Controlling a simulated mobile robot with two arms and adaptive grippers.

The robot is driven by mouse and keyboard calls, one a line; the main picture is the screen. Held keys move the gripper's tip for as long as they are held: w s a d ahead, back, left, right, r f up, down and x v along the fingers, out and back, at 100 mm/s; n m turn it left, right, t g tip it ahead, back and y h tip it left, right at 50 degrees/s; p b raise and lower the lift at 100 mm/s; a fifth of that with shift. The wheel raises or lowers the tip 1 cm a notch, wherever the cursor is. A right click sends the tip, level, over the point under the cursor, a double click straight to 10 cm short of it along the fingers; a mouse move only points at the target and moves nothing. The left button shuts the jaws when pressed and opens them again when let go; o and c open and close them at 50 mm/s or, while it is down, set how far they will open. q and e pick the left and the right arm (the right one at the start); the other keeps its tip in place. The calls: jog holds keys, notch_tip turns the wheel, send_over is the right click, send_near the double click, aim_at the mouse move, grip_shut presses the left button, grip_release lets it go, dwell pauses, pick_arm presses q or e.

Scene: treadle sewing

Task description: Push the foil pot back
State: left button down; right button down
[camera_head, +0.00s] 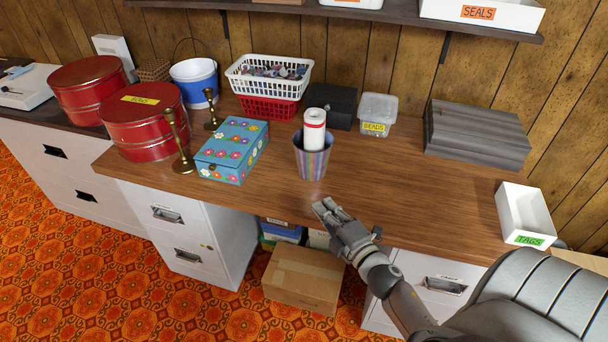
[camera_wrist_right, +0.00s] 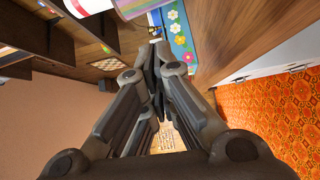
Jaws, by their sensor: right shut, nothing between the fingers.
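The foil pot (camera_head: 312,161) is a shiny, striped, tapered pot standing upright near the front of the wooden desk top (camera_head: 400,191). A white roll with a red band (camera_head: 314,128) stands in it. My right gripper (camera_head: 326,206) is shut and empty. It is at the desk's front edge, just in front of the pot, with its fingers pointing toward the desk; a small gap seems to separate them. In the right wrist view the shut fingers (camera_wrist_right: 156,58) are in the middle, and part of the pot (camera_wrist_right: 138,7) shows at the top edge. My left gripper is not in view.
A blue flowered box (camera_head: 232,149) and brass candlesticks (camera_head: 179,142) stand left of the pot. Behind it are stacked baskets (camera_head: 268,105), a black box (camera_head: 331,103) and a clear beads tub (camera_head: 377,112). The desk right of the pot is clear up to the tags tray (camera_head: 523,214).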

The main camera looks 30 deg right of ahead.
aim_at(312, 166)
jog(key=shift+n+y, duration=0.3)
jog(key=shift+n, duration=0.1)
jog(key=w+p, duration=0.1)
jog(key=w, duration=0.9)
jog(key=shift+w, duration=0.15)
jog(key=shift+w+d+p, duration=0.35)
jog(key=shift+w+d, duration=0.7)
jog(key=shift+d, duration=0.05)
jog(key=shift+w+d, duration=0.25)
jog(key=shift+d, duration=0.05)
